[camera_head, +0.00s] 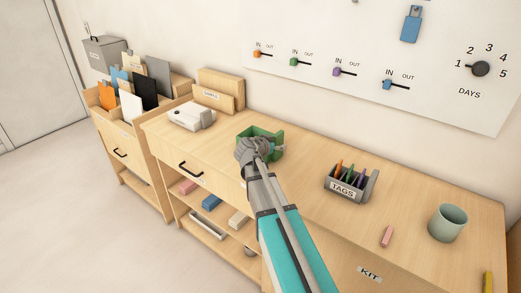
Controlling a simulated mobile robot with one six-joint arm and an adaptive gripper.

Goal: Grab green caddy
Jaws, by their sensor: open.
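The green caddy (262,133) stands on the wooden counter near the middle of the camera_head view. It is an open-topped box, and its front is partly hidden by my gripper. My gripper (262,146) is open and sits at the caddy's near side, overlapping it in the picture. I cannot tell whether the fingers touch the caddy or have a wall between them. My teal and grey arm comes up from the bottom of the view.
On the counter (305,200), a white device (190,116) and wooden holder (220,95) stand left. A white panel with sliders (400,60) hangs behind.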

